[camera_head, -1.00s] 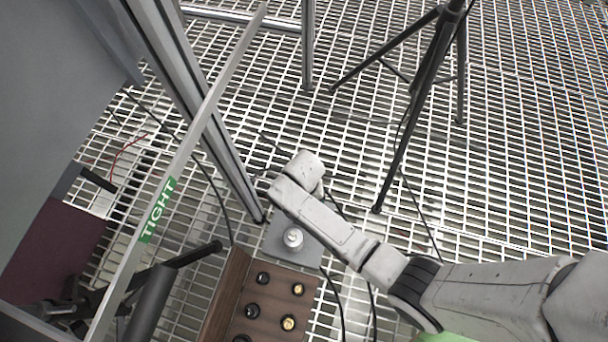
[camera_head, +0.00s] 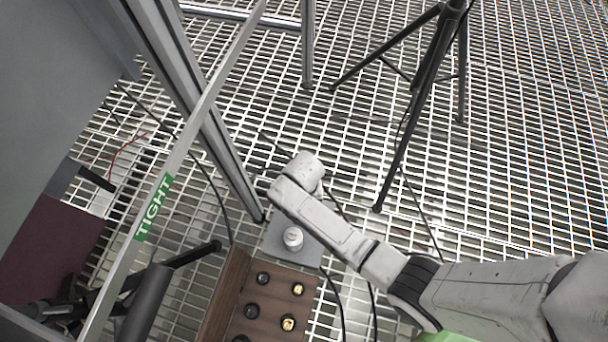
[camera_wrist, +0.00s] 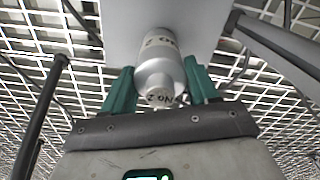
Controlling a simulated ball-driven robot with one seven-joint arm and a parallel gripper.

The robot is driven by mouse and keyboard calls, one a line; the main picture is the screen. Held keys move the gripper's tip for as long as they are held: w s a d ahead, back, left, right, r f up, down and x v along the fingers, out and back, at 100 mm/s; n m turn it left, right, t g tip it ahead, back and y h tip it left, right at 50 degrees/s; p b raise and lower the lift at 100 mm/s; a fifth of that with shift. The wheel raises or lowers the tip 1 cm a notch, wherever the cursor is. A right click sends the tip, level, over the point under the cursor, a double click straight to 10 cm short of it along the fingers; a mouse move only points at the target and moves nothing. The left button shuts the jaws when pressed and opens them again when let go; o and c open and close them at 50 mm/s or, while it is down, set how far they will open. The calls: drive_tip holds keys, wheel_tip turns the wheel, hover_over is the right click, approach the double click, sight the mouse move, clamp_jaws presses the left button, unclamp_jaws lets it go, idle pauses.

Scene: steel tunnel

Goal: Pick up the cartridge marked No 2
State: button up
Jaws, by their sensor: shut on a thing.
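The cartridge marked No 2 (camera_wrist: 160,72) is a pale grey cylinder in the wrist view, with dark lettering on its side and on its near end. My gripper (camera_wrist: 158,76) has its green fingers shut on it, one on each side. Behind it is a plain grey plate (camera_wrist: 128,30). In the head view a light cylinder (camera_head: 292,238), which looks like this cartridge, shows over the grey plate (camera_head: 275,243). Whether it touches the plate is unclear. My fingers are hidden by my arm in the head view.
A brown wooden rack (camera_head: 272,290) holding several black and gold-topped items stands just below the plate. A metal frame post (camera_head: 215,130) rises at left, a black tripod (camera_head: 425,80) stands at upper right, and cables cross the grating.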

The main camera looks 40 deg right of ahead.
clamp_jaws()
idle(0.3)
